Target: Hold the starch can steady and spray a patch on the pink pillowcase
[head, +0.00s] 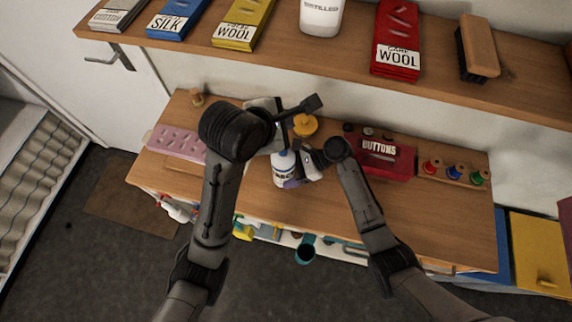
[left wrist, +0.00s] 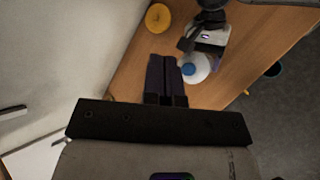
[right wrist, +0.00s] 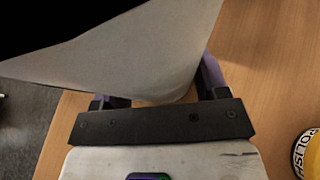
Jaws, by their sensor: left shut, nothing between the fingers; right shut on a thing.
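The starch can (head: 280,172), a white bottle with a blue cap, stands at the middle of the wooden worktop. It also shows in the left wrist view (left wrist: 197,70). My right gripper (head: 304,170) is shut around its body from the right. In the right wrist view its pale side (right wrist: 150,60) fills the space between my fingers. My left gripper (head: 284,138) is shut and empty, beside the cap; its closed fingers show in the left wrist view (left wrist: 165,78). A flat pink piece with pale marks, apparently the pillowcase (head: 180,142), lies at the left end of the worktop.
A yellow round thing (head: 305,125) stands behind the can. A red buttons box (head: 385,160) and a rack of spools (head: 453,175) are to the right. A yellow polish tin (right wrist: 309,155) shows in the right wrist view. A shelf (head: 345,62) with packets overhangs the back.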

